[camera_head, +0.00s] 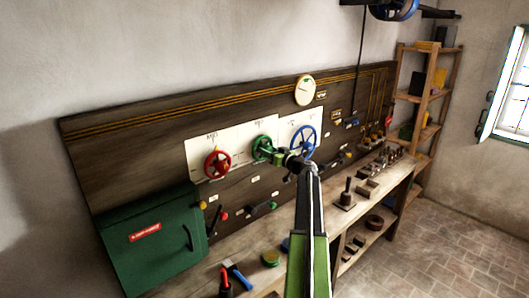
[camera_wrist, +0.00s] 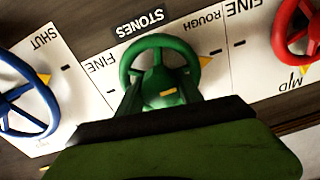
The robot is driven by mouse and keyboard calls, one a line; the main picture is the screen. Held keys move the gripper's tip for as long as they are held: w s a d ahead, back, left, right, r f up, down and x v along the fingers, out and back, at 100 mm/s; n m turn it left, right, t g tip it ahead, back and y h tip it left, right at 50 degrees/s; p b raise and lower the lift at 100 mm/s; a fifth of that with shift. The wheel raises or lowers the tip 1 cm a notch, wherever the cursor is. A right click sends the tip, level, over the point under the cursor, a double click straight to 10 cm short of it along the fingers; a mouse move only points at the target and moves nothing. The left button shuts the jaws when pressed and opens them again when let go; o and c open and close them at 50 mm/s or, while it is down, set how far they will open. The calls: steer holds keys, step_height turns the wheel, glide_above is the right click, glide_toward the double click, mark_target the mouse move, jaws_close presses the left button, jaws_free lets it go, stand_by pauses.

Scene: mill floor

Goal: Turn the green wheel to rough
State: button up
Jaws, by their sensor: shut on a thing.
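The green wheel (camera_head: 259,150) is mounted on a white panel between the red and blue wheels. The wrist view shows it upside down (camera_wrist: 158,42) under the label STONES, with FINE on the picture's left and ROUGH on the right. A yellow pointer (camera_wrist: 205,60) sits at the wheel's right side, close to the short dark mark by ROUGH. My gripper (camera_head: 277,156) reaches the wheel from the front.
The red wheel (camera_head: 217,164) and the blue wheel (camera_head: 303,142) flank the green one closely. A green cabinet (camera_head: 150,245) stands at the left. A workbench (camera_head: 330,222) with tools runs below the board. A shelf (camera_head: 428,85) stands at the far right, and tiled floor lies open in front.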

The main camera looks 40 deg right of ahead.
steer(key=o, duration=1.3)
steer(key=shift+o, duration=0.2)
steer(key=shift+s, duration=0.1)
steer(key=s+a, duration=0.1)
steer(key=s, duration=1.6)
steer(key=shift+s, duration=0.15)
